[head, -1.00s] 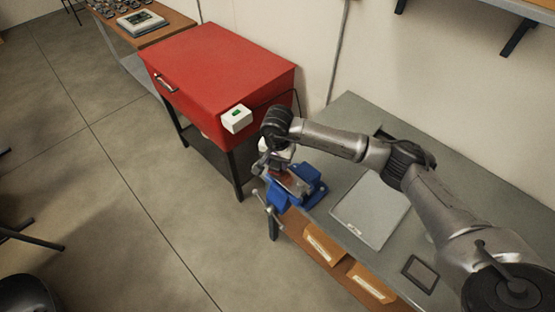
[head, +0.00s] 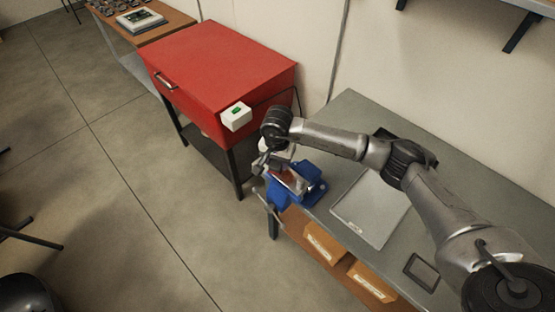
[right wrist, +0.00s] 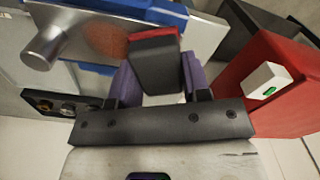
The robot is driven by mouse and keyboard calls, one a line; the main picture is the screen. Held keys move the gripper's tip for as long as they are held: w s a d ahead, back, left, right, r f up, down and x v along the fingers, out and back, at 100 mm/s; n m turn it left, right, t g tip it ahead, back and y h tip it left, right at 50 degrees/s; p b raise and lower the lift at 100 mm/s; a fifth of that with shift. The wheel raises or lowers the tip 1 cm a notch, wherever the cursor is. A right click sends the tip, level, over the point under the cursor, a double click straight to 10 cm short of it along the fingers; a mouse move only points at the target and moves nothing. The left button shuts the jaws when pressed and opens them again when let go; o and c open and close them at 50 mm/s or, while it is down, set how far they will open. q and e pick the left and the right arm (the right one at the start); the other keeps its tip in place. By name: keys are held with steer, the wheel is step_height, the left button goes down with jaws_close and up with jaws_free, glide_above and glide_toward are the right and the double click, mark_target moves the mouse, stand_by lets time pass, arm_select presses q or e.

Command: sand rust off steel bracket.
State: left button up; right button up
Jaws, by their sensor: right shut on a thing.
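The steel bracket (head: 298,184) is held in the blue vise (head: 312,192) at the bench's near left corner. In the right wrist view, the bracket's pale grey face carries a round reddish-brown rust patch (right wrist: 106,40). My right gripper (head: 272,162) is over the vise's left end. Its purple fingers (right wrist: 157,76) are shut on a dark grey sanding block (right wrist: 155,65) with a red edge. The block lies over the bracket just beside the rust patch; I cannot tell whether it touches. The block's underside is hidden. My left gripper is not in view.
The grey workbench (head: 355,125) carries a flat light grey panel (head: 370,210) and a small dark-framed pad (head: 421,271). A red cabinet (head: 220,75) with a white box (head: 236,116) stands left of the vise. Orange bins (head: 322,242) sit under the bench.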

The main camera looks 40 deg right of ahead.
steer(key=shift+f, duration=0.3)
steer(key=shift+s+r, duration=0.1)
steer(key=shift+s, duration=0.05)
